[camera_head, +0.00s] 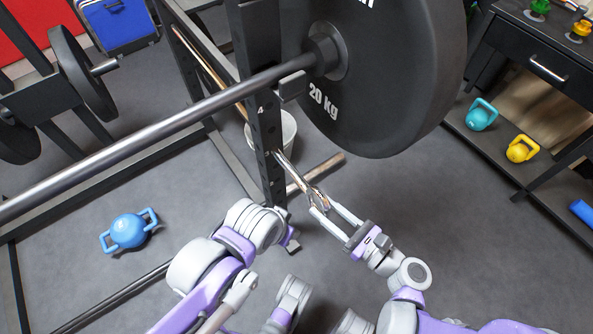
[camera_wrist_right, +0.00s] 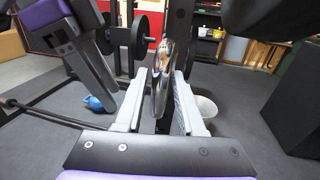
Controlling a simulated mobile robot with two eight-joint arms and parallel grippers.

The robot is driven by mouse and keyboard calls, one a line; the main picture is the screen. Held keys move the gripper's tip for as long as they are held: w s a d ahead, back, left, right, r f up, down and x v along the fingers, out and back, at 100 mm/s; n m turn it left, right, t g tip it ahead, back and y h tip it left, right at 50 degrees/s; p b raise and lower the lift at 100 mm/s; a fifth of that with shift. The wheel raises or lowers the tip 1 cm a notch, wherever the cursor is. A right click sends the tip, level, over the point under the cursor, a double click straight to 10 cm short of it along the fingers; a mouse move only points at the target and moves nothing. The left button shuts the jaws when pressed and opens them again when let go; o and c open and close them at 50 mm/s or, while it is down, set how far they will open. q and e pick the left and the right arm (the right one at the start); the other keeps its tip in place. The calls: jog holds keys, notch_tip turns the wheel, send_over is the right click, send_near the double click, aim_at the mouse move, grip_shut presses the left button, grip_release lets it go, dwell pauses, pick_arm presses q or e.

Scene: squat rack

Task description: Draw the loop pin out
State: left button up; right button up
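The loop pin (camera_head: 318,197) is shiny metal. Its looped end sticks out from the dark rack upright (camera_head: 266,130), and its shank runs into the upright. A metal rod in line with it shows behind the upright. My right gripper (camera_head: 328,213) is open, with its fingertips at the loop. In the right wrist view the loop (camera_wrist_right: 161,80) stands between the two fingers, with a gap visible beside it. My left arm comes in low, left of the upright, in the head view.
A barbell with a 20 kg plate (camera_head: 385,75) hangs above the pin. A white bucket (camera_head: 288,130) stands behind the upright. A blue kettlebell (camera_head: 128,231) lies on the floor at left. A dark shelf unit (camera_head: 480,150) with kettlebells stands at right.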

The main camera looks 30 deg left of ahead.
jog(key=shift+o, duration=0.7)
jog(key=s+d, duration=0.1)
jog(key=d, duration=0.5)
jog(key=shift+s+d+b, duration=0.2)
jog(key=shift+d+b, duration=0.2)
